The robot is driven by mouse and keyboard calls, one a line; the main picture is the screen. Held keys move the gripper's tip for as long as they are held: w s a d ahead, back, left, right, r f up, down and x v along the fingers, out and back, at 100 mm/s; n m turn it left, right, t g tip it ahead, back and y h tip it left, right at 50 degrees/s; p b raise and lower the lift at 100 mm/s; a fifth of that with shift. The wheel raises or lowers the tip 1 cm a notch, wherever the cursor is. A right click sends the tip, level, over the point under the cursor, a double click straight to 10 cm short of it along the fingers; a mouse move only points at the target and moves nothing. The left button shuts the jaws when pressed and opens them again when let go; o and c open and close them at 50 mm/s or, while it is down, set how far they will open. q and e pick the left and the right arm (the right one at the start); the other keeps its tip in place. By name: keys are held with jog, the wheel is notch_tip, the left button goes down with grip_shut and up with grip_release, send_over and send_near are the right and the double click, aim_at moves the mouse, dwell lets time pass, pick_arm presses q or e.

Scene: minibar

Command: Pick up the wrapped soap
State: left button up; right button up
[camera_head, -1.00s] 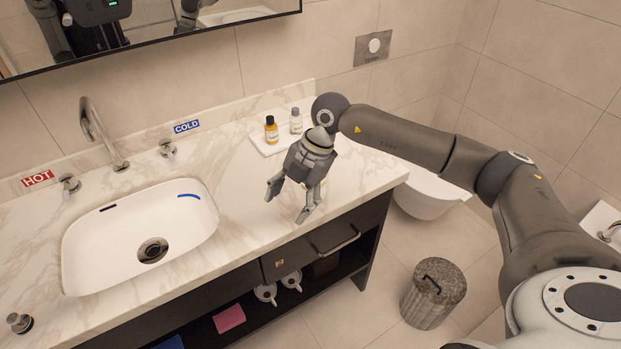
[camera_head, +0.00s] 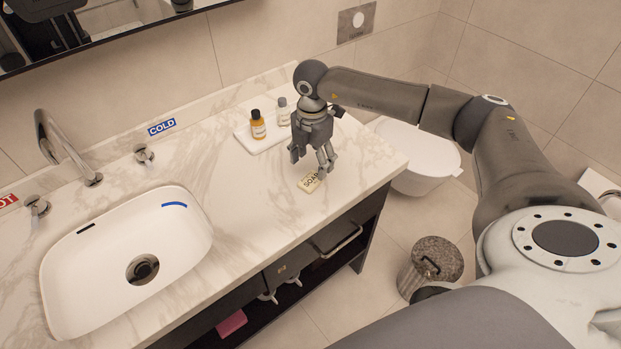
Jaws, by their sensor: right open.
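The wrapped soap (camera_head: 309,183) is a small cream packet with dark lettering that reads SOAP. It lies flat on the marble counter (camera_head: 240,205), toward its right end. My right gripper (camera_head: 310,164) is open and points down just above and behind the soap. One fingertip overlaps the soap's upper right side in the picture, and I cannot tell whether they touch. The fingers are empty. My left gripper is out of the picture.
A white tray (camera_head: 243,140) with an amber bottle (camera_head: 257,125) and a clear bottle (camera_head: 283,112) stands behind the gripper. A sink (camera_head: 100,270) with a tap is at left. A toilet and a bin (camera_head: 436,262) are beyond the counter's right end.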

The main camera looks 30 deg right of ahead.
aim_at(311, 179)
jog(key=shift+f, duration=0.35)
jog(key=f, duration=0.1)
jog(key=f+p, duration=0.1)
jog(key=f, duration=0.1)
jog(key=f+p, duration=0.1)
jog(key=shift+s+a+f, duration=0.2)
jog(key=shift+a, duration=0.05)
jog(key=shift+f, duration=0.2)
jog(key=c, duration=1)
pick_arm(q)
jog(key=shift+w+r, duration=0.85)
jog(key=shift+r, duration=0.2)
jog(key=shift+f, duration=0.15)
pick_arm(e)
jog(key=shift+r, duration=0.15)
